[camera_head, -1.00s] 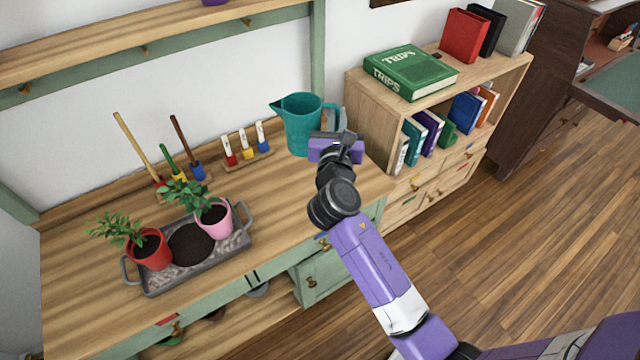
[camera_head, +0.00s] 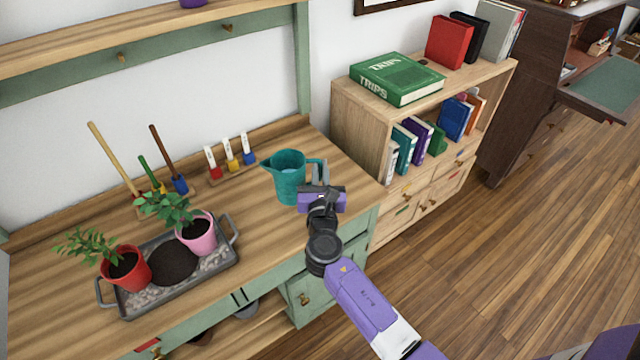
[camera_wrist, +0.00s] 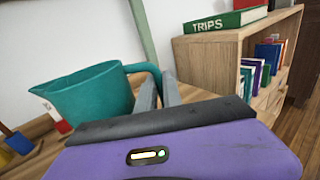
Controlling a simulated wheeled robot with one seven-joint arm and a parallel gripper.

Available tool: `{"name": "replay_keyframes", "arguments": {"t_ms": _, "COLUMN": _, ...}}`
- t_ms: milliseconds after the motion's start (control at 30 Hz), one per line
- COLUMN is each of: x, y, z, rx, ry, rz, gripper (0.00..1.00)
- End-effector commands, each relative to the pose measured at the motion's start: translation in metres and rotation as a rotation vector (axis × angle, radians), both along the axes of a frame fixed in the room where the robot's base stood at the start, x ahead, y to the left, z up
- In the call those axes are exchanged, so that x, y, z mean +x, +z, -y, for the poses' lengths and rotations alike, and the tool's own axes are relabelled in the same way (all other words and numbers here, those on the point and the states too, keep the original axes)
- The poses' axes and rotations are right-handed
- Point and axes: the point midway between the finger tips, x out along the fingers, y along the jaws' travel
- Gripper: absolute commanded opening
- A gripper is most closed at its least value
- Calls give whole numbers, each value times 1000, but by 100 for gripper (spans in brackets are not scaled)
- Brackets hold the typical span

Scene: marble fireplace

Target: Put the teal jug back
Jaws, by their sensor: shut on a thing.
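The teal jug (camera_head: 290,179) is upright at the right part of the wooden bench (camera_head: 262,222), its spout to the left and its handle to the right. I cannot tell whether its base touches the bench top. My gripper (camera_head: 318,180) is at the right side of the jug, shut on its handle. In the wrist view the jug (camera_wrist: 88,98) is at the left, and my gripper's fingers (camera_wrist: 160,88) are around the handle. The gripper body hides the lower part of the handle there.
A grey tray (camera_head: 107,291) holds a red pot (camera_head: 131,273) and a pink pot (camera_head: 199,236). Hand tools (camera_head: 115,160) and a rack of small labelled items (camera_head: 229,158) stand behind. A bookcase (camera_head: 358,122) with books stands at right. The bench between tray and jug is clear.

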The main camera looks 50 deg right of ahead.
Motion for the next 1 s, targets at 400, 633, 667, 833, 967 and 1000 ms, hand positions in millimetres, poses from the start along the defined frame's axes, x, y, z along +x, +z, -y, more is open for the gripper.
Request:
{"name": "replay_keyframes", "arguments": {"t_ms": 400, "x": 0, "y": -43, "z": 0, "rx": -1, "ry": 0, "rz": 2, "gripper": 0}}
{"name": "replay_keyframes", "arguments": {"t_ms": 633, "x": 0, "y": -42, "z": 0, "rx": 0, "ry": 0, "rz": 3, "gripper": 0}}
{"name": "replay_keyframes", "arguments": {"t_ms": 667, "x": 0, "y": -43, "z": 0, "rx": 0, "ry": 0, "rz": 3, "gripper": 0}}
{"name": "replay_keyframes", "arguments": {"t_ms": 833, "x": 0, "y": -46, "z": 0, "rx": 0, "ry": 0, "rz": 0, "gripper": 20}}
{"name": "replay_keyframes", "arguments": {"t_ms": 967, "x": 0, "y": -46, "z": 0, "rx": 0, "ry": 0, "rz": 0, "gripper": 32}}
{"name": "replay_keyframes", "arguments": {"t_ms": 1000, "x": 0, "y": -46, "z": 0, "rx": 0, "ry": 0, "rz": 0, "gripper": 32}}
